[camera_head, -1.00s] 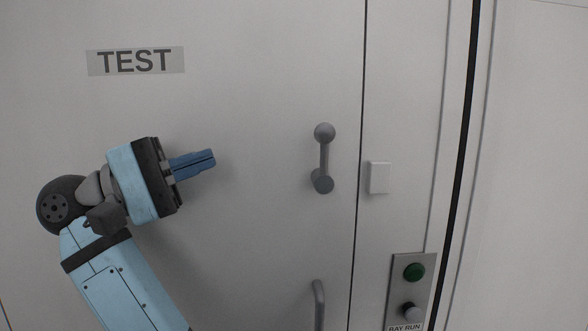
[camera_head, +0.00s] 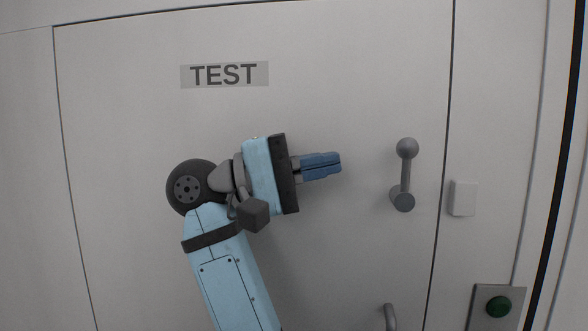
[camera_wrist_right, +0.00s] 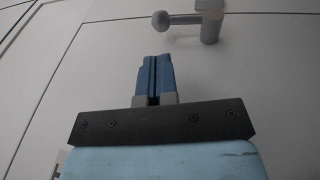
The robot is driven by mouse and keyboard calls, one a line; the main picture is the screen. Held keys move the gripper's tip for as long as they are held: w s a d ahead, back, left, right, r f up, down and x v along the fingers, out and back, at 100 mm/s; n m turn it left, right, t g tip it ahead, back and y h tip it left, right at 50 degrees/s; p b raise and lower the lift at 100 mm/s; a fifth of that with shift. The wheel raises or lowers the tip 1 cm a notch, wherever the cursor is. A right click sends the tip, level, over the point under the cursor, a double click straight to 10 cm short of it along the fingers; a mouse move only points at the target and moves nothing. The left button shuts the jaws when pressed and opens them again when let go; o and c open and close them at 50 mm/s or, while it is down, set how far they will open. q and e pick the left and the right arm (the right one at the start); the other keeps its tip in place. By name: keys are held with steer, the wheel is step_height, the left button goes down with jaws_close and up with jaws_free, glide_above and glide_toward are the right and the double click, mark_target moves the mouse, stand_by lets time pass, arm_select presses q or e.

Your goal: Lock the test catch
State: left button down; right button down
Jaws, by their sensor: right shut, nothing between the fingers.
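The test catch (camera_head: 405,175) is a grey lever on the pale door, with a ball at its upper end and a round pivot at its lower end. It stands nearly upright, close to the door's right edge. A white keeper block (camera_head: 462,198) sits across the seam to its right. My right gripper (camera_head: 340,163) is shut and empty, left of the lever and apart from it, blue fingers pointing right. In the right wrist view the catch (camera_wrist_right: 209,22) lies beyond the fingertips (camera_wrist_right: 154,58). My left gripper is not in view.
A TEST label (camera_head: 224,75) is on the door (camera_head: 130,160) above my arm. A grey handle (camera_head: 390,317) shows at the bottom. The door face between fingers and lever is clear.

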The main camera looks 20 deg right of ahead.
mark_target(397, 150)
steer(key=x, duration=0.7)
steer(key=shift+d, duration=0.2)
steer(key=shift+d, duration=0.1)
